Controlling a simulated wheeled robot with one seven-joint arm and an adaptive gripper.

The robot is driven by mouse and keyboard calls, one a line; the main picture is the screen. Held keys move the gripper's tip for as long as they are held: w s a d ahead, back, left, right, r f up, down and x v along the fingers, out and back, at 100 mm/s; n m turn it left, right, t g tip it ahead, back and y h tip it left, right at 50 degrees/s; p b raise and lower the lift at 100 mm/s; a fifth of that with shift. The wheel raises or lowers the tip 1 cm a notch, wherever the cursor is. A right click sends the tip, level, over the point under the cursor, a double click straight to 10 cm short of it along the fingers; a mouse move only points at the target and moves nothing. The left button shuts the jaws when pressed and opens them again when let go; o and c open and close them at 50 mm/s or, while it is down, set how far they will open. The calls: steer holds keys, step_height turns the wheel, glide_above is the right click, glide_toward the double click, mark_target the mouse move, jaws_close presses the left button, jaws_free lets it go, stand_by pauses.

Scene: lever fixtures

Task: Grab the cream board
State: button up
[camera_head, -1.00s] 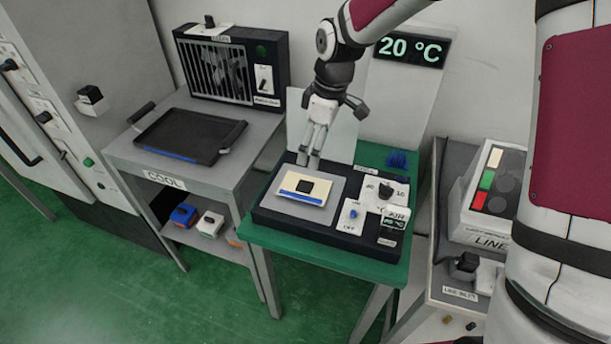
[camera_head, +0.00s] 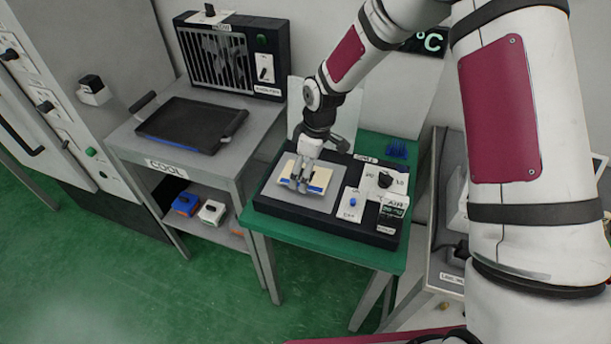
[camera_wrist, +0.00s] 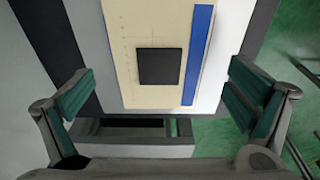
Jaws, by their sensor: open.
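The cream board (camera_head: 318,181) lies flat on the grey plate of a black device on the green table. It has a blue strip along one edge and a dark square chip in the middle. My gripper (camera_head: 302,187) is above the board in the head view and hides part of it. In the wrist view the cream board (camera_wrist: 123,55) lies ahead between the fingers of my gripper (camera_wrist: 160,105). The fingers are spread wide on either side, with nothing between the pads.
The black device (camera_head: 310,215) has knobs and a small display on its right. A black tray (camera_head: 190,124) rests on the grey cart to the left, above a shelf with small blocks (camera_head: 211,211). An upright panel stands behind the device.

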steer(key=shift+f, duration=0.75)
steer(key=c, duration=1.4)
steer(key=shift+w+r, duration=0.1)
steer(key=shift+r, duration=0.05)
